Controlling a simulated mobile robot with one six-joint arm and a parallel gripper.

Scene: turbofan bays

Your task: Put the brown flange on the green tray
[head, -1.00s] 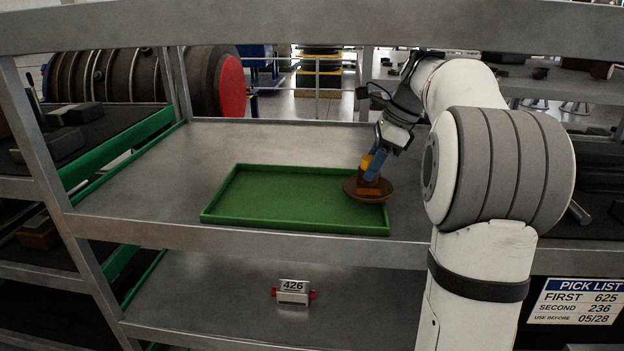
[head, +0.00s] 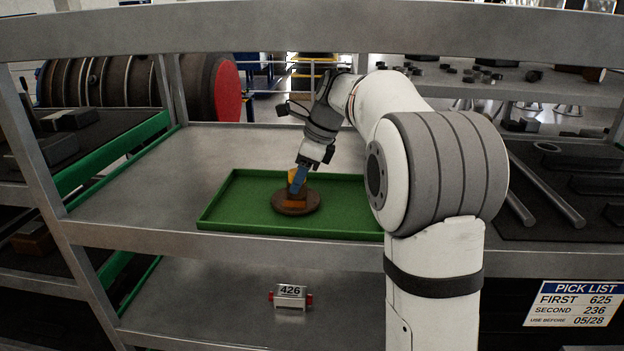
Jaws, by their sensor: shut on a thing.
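The brown flange (head: 283,207) is a round disc with a raised middle, in the head view. It is over the middle of the green tray (head: 222,217), low and roughly level. I cannot tell whether its underside touches the tray floor. My gripper (head: 297,190) is shut on the raised middle of the flange from above, with blue and orange-yellow fingers showing. The green tray is a shallow rectangle lying on the grey metal shelf. My arm hides the tray's right end.
The grey shelf (head: 140,190) is clear left of the tray. A shelf beam (head: 300,28) crosses above and uprights stand at the sides. A box labelled 426 (head: 290,292) sits on the shelf below. Metal bars (head: 545,190) lie on the right.

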